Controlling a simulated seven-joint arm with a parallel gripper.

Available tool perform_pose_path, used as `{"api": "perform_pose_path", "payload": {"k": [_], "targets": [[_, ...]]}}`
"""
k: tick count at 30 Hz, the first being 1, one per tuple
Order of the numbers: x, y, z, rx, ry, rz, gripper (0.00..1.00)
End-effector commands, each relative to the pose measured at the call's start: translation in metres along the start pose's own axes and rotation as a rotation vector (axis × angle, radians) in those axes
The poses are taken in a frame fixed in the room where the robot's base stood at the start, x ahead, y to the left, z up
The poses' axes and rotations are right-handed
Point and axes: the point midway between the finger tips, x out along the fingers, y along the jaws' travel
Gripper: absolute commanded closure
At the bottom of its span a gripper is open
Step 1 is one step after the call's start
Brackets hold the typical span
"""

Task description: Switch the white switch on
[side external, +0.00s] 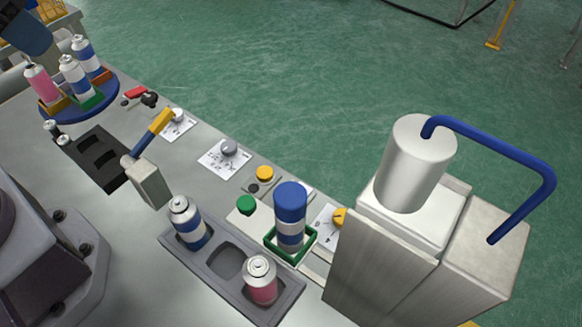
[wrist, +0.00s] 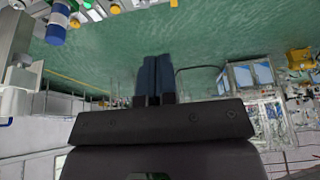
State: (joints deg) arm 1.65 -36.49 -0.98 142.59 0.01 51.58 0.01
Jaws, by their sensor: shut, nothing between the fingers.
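In the side external view a small white knob (side external: 177,115) sits on a white marked plate near the back edge of the grey table, by the yellow-handled lever. A light grey knob (side external: 228,147) sits on a similar plate to its right. I cannot tell for certain which is the white switch, or its setting. In the wrist view my gripper (wrist: 153,82) is shut, its two dark blue fingers together with nothing between them. It points over the green floor, apart from the table items at top left. In the side external view the fingertips are not clearly visible.
A blue round stand (side external: 76,112) holds several cans at left. The yellow-handled lever (side external: 153,132) rises beside the white knob. A grey tray (side external: 225,262) holds two cans. A tall metal machine (side external: 395,245) with a blue pipe stands at right. Yellow (side external: 264,173) and green (side external: 246,203) buttons lie between.

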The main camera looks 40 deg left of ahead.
Motion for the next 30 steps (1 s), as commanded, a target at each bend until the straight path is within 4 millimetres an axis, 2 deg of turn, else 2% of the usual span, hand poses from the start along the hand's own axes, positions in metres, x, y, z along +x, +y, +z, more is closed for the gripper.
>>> {"api": "perform_pose_path", "payload": {"k": [5,11,21,30], "targets": [[0.027,0.02,-0.021,0.122,-0.132,-0.004,1.0],[0.06,0.05,-0.05,0.424,-0.243,0.015,1.0],[0.136,0.123,-0.086,1.165,-0.364,0.172,1.0],[0.21,0.198,-0.098,1.959,-0.32,0.437,1.0]]}}
